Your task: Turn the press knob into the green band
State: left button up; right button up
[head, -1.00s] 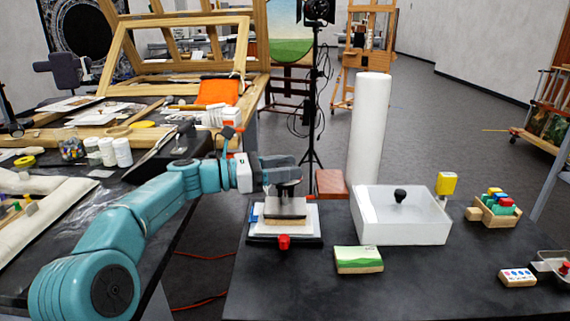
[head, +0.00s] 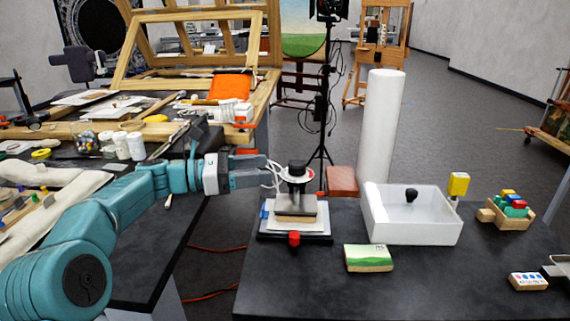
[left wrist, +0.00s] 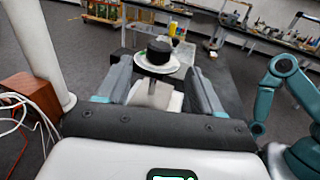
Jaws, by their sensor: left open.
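The press (head: 296,212) stands at the left end of the dark table in the head view, with a red knob (head: 294,238) at its front. Its black top knob (head: 297,168) sits on a pale round dial, which has some red at its right edge. My left gripper (head: 266,173) is open just left of the top knob, at about its height. In the left wrist view, the top knob (left wrist: 158,52) and dial (left wrist: 157,66) appear between the spread fingers, toward their far ends; I see no contact. My right gripper is out of sight.
A white bin (head: 412,228), a green painted block (head: 369,258) and a reddish-brown block (head: 342,181) are right of the press. A tall white cylinder (head: 383,125) stands behind. A crate of coloured pieces (head: 508,211) is farther right.

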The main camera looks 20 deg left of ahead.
pick_arm(q)
jog(key=v, duration=0.7)
jog(key=shift+p, duration=0.4)
jog(key=shift+s+a, duration=0.1)
jog(key=shift+a, duration=0.05)
